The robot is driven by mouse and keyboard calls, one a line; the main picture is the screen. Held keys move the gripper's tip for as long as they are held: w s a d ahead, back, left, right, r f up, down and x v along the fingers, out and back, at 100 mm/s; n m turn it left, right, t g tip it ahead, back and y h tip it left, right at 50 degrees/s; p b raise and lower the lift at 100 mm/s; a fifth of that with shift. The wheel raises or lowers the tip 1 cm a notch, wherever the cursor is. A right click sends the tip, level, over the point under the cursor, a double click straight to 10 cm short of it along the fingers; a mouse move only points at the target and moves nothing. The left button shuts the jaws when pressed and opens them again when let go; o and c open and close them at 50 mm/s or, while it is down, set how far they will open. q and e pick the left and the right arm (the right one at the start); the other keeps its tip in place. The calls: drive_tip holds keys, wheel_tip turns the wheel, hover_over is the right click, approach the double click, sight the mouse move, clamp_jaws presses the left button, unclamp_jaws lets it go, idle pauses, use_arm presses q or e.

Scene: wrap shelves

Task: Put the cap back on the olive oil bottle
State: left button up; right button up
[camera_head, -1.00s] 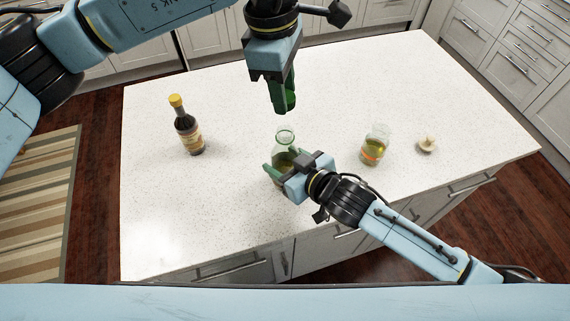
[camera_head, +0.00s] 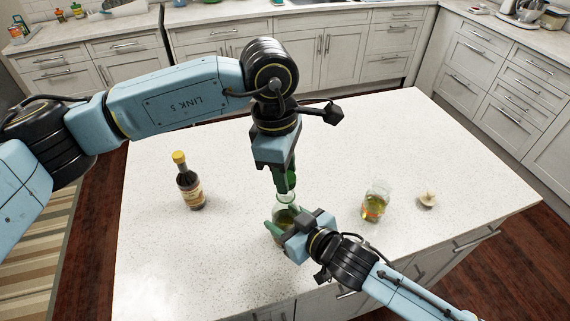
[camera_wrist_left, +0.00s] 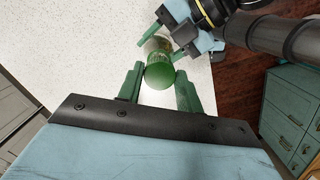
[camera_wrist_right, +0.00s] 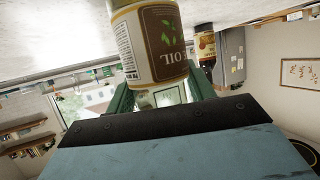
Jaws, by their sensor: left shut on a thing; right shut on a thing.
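The olive oil bottle (camera_head: 285,217) stands upright on the white island near its front edge. In the right wrist view its label reads "OIL" (camera_wrist_right: 163,45). My right gripper (camera_head: 279,224) is shut around the bottle's body from the right. My left gripper (camera_head: 288,186) points down right above the bottle's mouth, shut on the green cap. The cap (camera_wrist_left: 160,76) shows between its fingers in the left wrist view, over the bottle. In the head view the fingers mostly hide the cap, and I cannot tell whether it touches the neck.
A dark sauce bottle with a yellow cap (camera_head: 190,183) stands to the left on the island (camera_head: 200,260). A glass jar of yellowish liquid (camera_head: 375,203) and a small pale object (camera_head: 427,200) stand to the right. The back of the island is clear.

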use_arm(q)
drive_tip(key=shift+f, duration=0.1)
idle(0.3)
drive_tip(key=shift+f, duration=0.75)
drive_tip(key=shift+f, duration=0.6)
drive_tip(key=m, duration=0.7)
drive_tip(key=shift+g+y, duration=0.3)
drive_tip(key=m, duration=0.5)
drive_tip(key=m+y, duration=0.1)
drive_tip(key=m, duration=0.3)
drive_tip(key=shift+d, duration=0.1)
drive_tip(key=m, duration=0.3)
drive_tip(key=shift+m, duration=0.4)
drive_tip(key=m+y, duration=0.1)
drive_tip(key=m, duration=0.5)
